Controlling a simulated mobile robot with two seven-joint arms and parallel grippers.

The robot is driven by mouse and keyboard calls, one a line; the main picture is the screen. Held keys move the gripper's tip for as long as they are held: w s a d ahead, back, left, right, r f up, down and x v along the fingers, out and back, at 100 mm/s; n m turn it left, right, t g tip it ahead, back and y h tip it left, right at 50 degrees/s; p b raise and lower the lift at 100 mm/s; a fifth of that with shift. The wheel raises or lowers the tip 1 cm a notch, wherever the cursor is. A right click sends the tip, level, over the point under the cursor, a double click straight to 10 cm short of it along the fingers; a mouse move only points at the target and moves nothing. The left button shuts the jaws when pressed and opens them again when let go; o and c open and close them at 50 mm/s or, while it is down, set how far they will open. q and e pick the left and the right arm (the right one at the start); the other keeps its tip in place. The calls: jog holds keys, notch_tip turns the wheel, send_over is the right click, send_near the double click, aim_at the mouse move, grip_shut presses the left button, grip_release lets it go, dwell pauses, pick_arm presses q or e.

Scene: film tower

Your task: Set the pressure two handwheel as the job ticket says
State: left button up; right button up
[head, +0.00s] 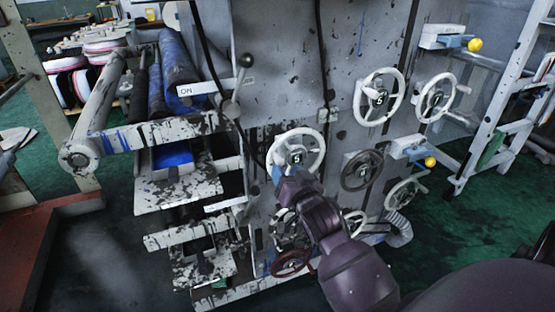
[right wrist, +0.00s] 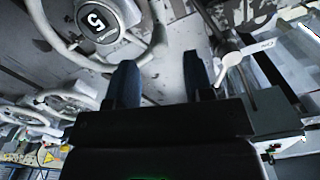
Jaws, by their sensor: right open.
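A white handwheel (head: 313,139) with a black hub marked 5 is on the paint-spattered panel in the head view. It also shows at the upper left of the right wrist view (right wrist: 42,24). My right gripper (head: 279,174) is in front of this wheel's lower part. In the right wrist view its two dark fingers (right wrist: 160,78) are spread with nothing between them, just below and right of the rim. I cannot tell whether a finger touches the wheel. I cannot tell which wheel is pressure two, and I cannot make out a job ticket. My left gripper is not in view.
Several more wheels surround it: white ones (head: 400,92) and (head: 423,112) at upper right, a dark one (head: 347,176), and a red one (head: 281,271) below. A lever (head: 236,90) by an ON plate (head: 197,88) stands upper left. White shelving (head: 489,110) is at right.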

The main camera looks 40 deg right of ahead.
aim_at(277, 159)
jog(key=x, duration=0.6)
jog(key=shift+w+d+b, duration=0.15)
jog(key=shift+w+b, duration=0.15)
jog(key=shift+w, duration=0.05)
grip_shut()
